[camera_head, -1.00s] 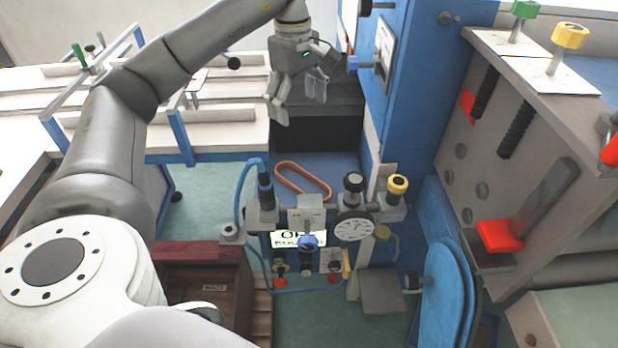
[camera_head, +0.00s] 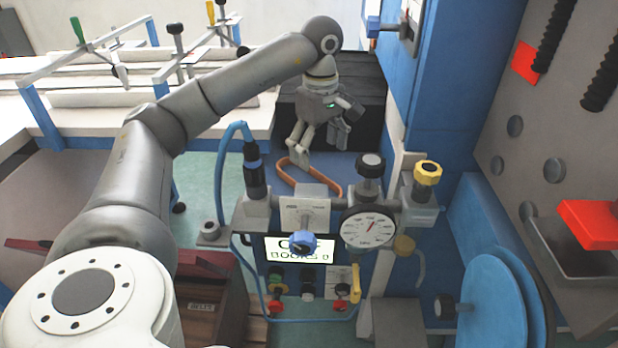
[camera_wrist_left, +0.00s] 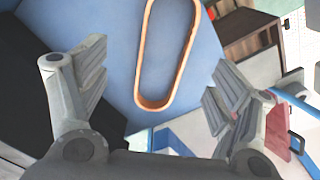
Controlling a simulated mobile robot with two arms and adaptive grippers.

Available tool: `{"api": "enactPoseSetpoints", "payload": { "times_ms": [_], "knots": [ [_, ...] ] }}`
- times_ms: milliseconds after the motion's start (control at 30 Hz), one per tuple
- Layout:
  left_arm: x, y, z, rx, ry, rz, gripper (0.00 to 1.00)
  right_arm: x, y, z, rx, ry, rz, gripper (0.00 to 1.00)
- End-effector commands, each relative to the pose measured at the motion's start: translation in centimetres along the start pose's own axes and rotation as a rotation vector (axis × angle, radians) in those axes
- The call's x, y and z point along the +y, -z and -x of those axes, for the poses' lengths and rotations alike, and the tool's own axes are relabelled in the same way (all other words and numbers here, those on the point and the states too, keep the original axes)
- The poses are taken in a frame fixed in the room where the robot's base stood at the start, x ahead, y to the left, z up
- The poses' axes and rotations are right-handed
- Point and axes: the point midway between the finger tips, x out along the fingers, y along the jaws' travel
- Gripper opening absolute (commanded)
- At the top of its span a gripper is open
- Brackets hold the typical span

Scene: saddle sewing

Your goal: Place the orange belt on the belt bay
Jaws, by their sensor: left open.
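The orange belt (camera_head: 297,178) is a long closed loop lying on a blue surface (camera_head: 268,168) behind the gauge panel. In the head view its near right end is partly hidden by the panel. My left gripper (camera_head: 318,150) is open and empty, just above and behind the belt. In the left wrist view the belt (camera_wrist_left: 141,62) lies ahead, between the lines of the two open fingers (camera_wrist_left: 160,95), with its near end closest to me and not touched. I cannot identify the belt bay for certain. My right gripper is not in view.
A panel with a round gauge (camera_head: 368,226), knobs and a small display (camera_head: 300,248) stands in front of the belt. A blue column (camera_head: 440,90) rises to the right of my gripper. A dark block (camera_head: 365,92) stands behind it. A white bench (camera_head: 120,85) with clamps is at left.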

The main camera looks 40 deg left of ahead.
Motion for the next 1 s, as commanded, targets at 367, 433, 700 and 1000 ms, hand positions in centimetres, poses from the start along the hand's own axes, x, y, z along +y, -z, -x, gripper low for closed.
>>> {"api": "enactPoseSetpoints", "payload": {
  "times_ms": [367,433,700,1000],
  "knots": [
    [-0.3,0.1,-3.9,0.001,0.000,0.001,0.84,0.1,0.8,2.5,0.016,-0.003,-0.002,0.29],
    [-0.6,0.1,-5.0,0.001,0.003,0.001,0.84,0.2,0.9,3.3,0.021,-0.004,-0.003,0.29],
    [-0.8,0.1,-8.0,0.000,0.001,0.001,0.84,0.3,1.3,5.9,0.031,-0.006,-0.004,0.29],
    [-0.8,0.1,-8.1,0.000,0.000,0.001,0.79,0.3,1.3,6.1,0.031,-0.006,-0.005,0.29]
  ]
}}
